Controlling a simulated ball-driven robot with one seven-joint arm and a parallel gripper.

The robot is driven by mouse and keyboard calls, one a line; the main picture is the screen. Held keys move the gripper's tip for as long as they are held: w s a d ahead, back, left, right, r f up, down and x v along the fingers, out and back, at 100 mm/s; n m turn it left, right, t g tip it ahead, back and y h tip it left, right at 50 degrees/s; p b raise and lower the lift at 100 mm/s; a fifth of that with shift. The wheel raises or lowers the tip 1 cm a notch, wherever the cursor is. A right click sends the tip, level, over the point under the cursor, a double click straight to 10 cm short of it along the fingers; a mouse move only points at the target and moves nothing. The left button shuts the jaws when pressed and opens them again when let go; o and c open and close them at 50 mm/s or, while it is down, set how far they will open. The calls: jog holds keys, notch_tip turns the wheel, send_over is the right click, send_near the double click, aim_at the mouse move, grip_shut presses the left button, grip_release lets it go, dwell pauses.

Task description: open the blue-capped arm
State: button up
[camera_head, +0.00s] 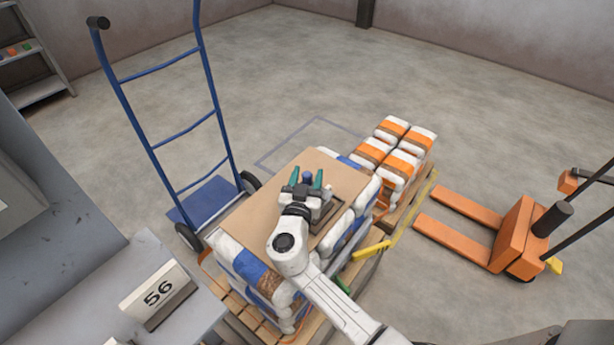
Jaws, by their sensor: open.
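A small dark blue cap (307,175) shows between the two teal fingertips of my gripper (306,181). My gripper is open, with one finger on each side of the cap. I cannot tell whether either finger touches it. The cap appears to belong to a grey metal device (327,213) that lies on the cardboard sheet (265,190) on top of the bag stack. My gripper hides much of this device, so the arm under the cap and its angle cannot be made out.
White and blue bags (245,265) are stacked on a wooden pallet (240,315) under the sheet. A blue hand truck (165,138) stands at the left. Orange-and-white bags (400,165) stand behind right. An orange pallet truck (512,235) is at the right. The floor behind is clear.

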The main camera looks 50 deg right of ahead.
grip_shut()
dwell(0.3)
jog(key=shift+w, duration=0.1)
jog(key=w+n+g+y, duration=0.1)
jog(key=w+n, duration=0.1)
jog(key=w+f+n+g+b, duration=0.1)
jog(key=w+n, duration=0.1)
jog(key=w+f+n+g+y, duration=0.1)
jog(key=w+n, duration=0.1)
jog(key=w, duration=0.1)
jog(key=shift+a+y, duration=0.2)
jog(key=shift+y, duration=0.1)
jog(key=shift+w+f+n+g+b, duration=0.8)
jog(key=shift+w+f+n+b, duration=0.15)
jog(key=shift+n+b, duration=0.2)
jog(key=shift+w+f+b, duration=0.35)
jog(key=shift+f+b, duration=0.1)
jog(key=shift+b, duration=0.3)
jog(key=shift+f, duration=0.1)
